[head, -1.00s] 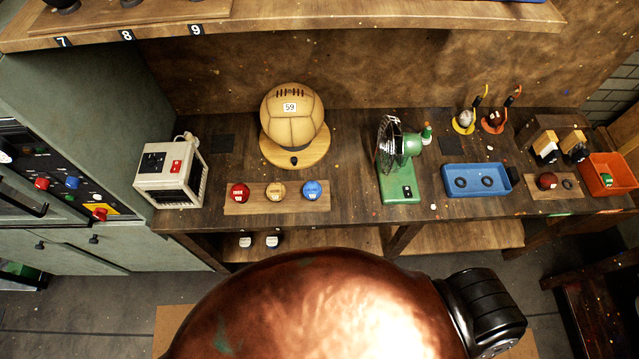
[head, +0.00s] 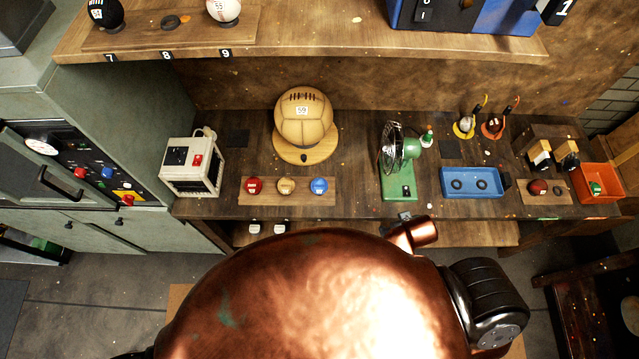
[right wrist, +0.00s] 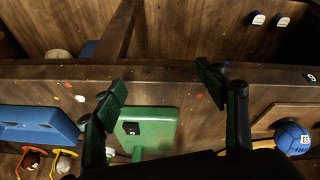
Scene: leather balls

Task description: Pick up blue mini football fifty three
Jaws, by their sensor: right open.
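A blue mini football (head: 320,185) sits at the right end of a wooden strip (head: 247,198) on the workbench, beside a tan ball (head: 286,185) and a red ball (head: 255,185). In the right wrist view the blue ball (right wrist: 290,138) is at the right edge with a white label too small to read for certain. My right gripper (right wrist: 163,85) is open and empty over the bench edge, in front of the green fan base (right wrist: 147,125), with the blue ball to its right in that view. My left gripper is not in view.
A large tan ball (head: 303,118) stands on a round wooden base behind the strip. The green fan (head: 398,165) and a blue tray (head: 471,170) are to the right. A white box (head: 190,172) is left. A shelf (head: 330,45) overhangs the bench's back.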

